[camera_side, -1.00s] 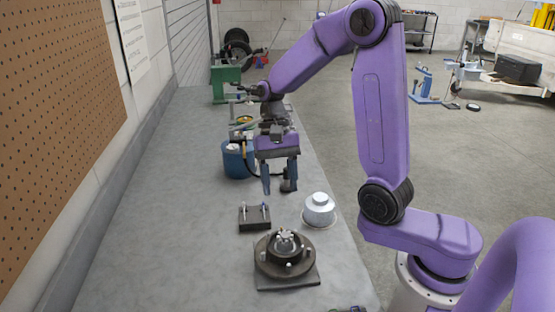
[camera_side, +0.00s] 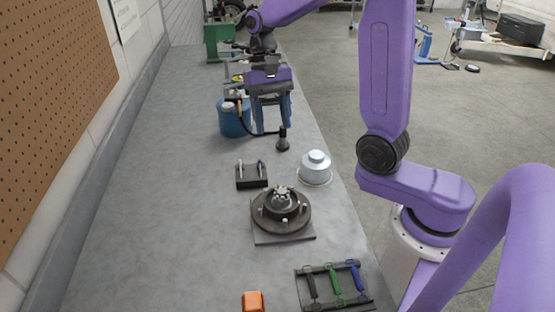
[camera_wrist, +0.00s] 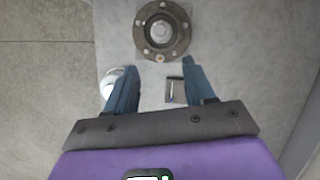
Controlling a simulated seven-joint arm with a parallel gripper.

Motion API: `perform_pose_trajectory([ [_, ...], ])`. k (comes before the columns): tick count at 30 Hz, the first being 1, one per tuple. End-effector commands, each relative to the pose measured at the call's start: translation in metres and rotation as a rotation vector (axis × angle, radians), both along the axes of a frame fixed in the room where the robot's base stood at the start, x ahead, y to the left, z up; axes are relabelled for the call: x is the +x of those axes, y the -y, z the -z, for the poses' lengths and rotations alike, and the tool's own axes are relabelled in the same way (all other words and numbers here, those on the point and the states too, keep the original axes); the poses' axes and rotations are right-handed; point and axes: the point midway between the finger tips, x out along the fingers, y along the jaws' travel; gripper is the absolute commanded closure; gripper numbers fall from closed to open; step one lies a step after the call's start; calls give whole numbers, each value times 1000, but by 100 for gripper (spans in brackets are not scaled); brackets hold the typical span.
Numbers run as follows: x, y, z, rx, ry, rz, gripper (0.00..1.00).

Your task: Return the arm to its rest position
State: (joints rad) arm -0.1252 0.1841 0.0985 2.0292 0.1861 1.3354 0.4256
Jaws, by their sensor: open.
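My gripper (camera_side: 270,118) is open and empty, held above the far part of the grey workbench (camera_side: 150,215). In the side view its two blue fingers point down near a blue container (camera_side: 233,120) and a small dark upright piece (camera_side: 282,141). In the wrist view the open fingers (camera_wrist: 158,80) are spread apart with nothing between them but bench surface and a small dark block. My purple arm reaches out over the bench from the right.
A round hub (camera_side: 281,208) with studs sits on a plate mid-bench. Beside it are a silver cap (camera_side: 315,167) and a dark block with pins (camera_side: 251,175). Nearer are a tool rack (camera_side: 334,287) and an orange item (camera_side: 253,301). The bench's left side is clear.

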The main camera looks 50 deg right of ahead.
Motion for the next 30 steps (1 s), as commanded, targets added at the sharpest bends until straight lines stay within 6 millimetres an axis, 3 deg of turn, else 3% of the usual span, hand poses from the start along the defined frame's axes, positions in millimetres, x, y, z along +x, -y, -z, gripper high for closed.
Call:
perform_pose_trajectory([
  [14,-35,-21,7,-10,118,-451,46],
  [30,-100,-27,17,16,254,-969,46],
])
